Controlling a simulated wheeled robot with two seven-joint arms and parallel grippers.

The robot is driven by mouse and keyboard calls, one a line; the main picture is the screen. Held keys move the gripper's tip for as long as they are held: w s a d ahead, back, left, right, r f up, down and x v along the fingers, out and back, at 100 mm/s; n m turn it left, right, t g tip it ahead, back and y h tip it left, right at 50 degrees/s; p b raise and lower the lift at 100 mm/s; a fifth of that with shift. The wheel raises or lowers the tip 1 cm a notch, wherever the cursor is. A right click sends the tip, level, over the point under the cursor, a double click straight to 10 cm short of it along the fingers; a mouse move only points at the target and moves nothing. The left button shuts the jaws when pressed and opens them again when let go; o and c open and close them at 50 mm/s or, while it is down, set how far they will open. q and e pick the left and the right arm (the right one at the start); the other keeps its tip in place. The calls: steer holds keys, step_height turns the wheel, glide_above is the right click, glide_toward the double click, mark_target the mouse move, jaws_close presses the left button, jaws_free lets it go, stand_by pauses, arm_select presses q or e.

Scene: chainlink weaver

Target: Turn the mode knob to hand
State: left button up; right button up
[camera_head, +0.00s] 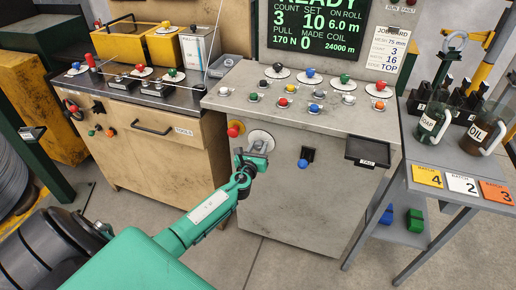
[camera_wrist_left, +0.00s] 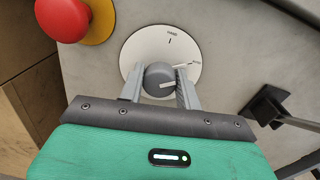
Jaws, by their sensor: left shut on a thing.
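The mode knob (camera_wrist_left: 159,74) is a grey round knob on a white dial plate (camera_wrist_left: 143,45) on the front of the grey cabinet. HAND is marked at the top of the dial, and another small label, hard to read, stands at its right. The knob's white pointer line points right, toward that right label. My left gripper (camera_wrist_left: 160,88) is shut on the knob, one finger on each side of it. In the head view my left gripper (camera_head: 254,160) covers most of the knob, and the white dial plate (camera_head: 261,136) shows above it. My right gripper is not in view.
A red mushroom button on a yellow base (camera_wrist_left: 92,19) sits close left of the dial. A black switch with a lever (camera_wrist_left: 268,107) is to the right; its blue tip (camera_head: 303,163) shows in the head view. A black tray (camera_head: 367,152) sticks out farther right.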

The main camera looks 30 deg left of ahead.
arm_select(q)
steer(key=shift+f+n+b, duration=0.1)
steer(key=shift+n+b, duration=0.3)
steer(key=shift+n, duration=1.1)
steer(key=n+b, duration=0.1)
steer(key=n, duration=0.1)
steer(key=shift+n, duration=0.3)
steer(key=n, duration=0.2)
steer(key=shift+a+n, duration=0.1)
steer(key=shift+n, duration=0.2)
steer(key=shift+n+b, duration=0.45)
steer(key=shift+n, duration=1.15)
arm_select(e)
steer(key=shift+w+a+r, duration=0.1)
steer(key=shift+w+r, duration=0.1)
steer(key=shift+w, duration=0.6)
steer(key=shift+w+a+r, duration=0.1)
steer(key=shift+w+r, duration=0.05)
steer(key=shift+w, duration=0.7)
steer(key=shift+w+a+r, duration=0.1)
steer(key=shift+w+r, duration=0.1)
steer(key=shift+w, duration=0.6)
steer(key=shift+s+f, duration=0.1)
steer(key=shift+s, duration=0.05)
arm_select(q)
steer(key=o, duration=1)
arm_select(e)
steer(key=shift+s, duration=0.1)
